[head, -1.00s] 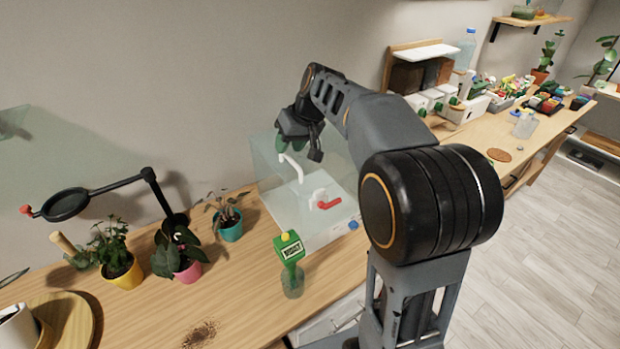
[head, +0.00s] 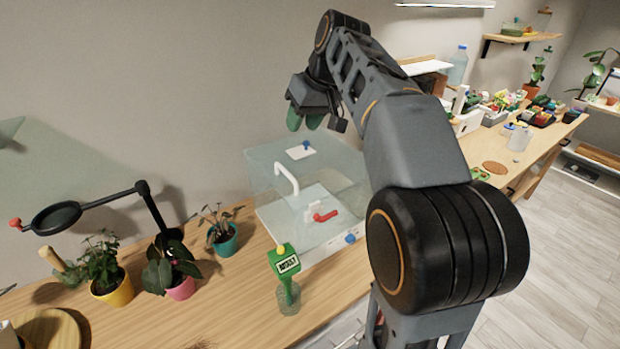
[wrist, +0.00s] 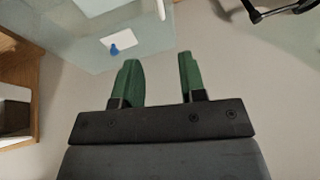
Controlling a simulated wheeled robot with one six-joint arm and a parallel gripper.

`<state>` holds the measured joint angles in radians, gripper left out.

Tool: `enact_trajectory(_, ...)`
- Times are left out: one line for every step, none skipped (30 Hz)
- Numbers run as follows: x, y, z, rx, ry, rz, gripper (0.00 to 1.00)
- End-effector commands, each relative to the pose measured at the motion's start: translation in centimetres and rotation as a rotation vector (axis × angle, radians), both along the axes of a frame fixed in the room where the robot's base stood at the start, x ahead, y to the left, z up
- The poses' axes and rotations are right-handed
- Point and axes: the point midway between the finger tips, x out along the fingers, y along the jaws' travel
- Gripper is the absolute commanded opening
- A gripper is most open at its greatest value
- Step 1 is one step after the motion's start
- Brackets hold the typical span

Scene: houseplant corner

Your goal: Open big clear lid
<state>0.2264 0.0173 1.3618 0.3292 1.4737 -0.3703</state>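A big clear box (head: 268,205) stands on the wooden bench against the wall. Its clear top (head: 330,152) carries a white plate with a blue knob (head: 302,149); whether the lid lies flush is hard to tell. A white bent handle (head: 287,178) shows at the box, and a red lever (head: 325,216) on a white mount shows lower down. My gripper (head: 305,122) is in the air above the box, apart from it. In the wrist view, its green fingers (wrist: 158,62) are spread with nothing between them. The blue knob (wrist: 115,48) lies beyond them to the left.
Potted plants (head: 112,280) and a black magnifier arm (head: 100,200) stand to the left. Shelves, a bottle (head: 458,65) and trays of small items crowd the bench to the right.

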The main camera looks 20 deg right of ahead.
Motion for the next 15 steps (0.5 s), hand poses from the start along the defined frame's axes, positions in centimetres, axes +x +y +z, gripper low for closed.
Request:
enact_trajectory(-0.1,-0.2,-1.1,-0.004,0.015,-0.040,0.38)
enact_trajectory(-0.1,-0.4,-1.8,-0.006,0.021,-0.067,0.38)
enact_trajectory(-0.1,-0.5,-2.5,-0.009,0.027,-0.101,0.38)
enact_trajectory(-0.1,-0.7,-3.1,-0.012,0.033,-0.126,0.38)
enact_trajectory(-0.5,-0.5,-3.4,-0.017,0.034,-0.137,0.38)
enact_trajectory(-1.0,-0.4,-4.1,-0.024,0.039,-0.152,0.38)
enact_trajectory(-1.3,-0.3,-4.5,-0.030,0.041,-0.162,0.38)
enact_trajectory(-1.7,-0.2,-5.0,-0.035,0.046,-0.174,0.38)
enact_trajectory(-2.3,0.0,-5.4,-0.043,0.045,-0.180,0.38)
enact_trajectory(-2.7,0.1,-5.8,-0.048,0.048,-0.186,0.38)
enact_trajectory(-3.1,0.3,-6.1,-0.053,0.048,-0.193,0.38)
enact_trajectory(-3.6,0.4,-6.6,-0.059,0.049,-0.199,0.38)
enact_trajectory(-4.0,0.5,-6.9,-0.065,0.050,-0.201,0.38)
enact_trajectory(-4.3,0.7,-7.0,-0.070,0.048,-0.203,0.38)
enact_trajectory(-4.8,0.8,-7.3,-0.075,0.047,-0.204,0.38)
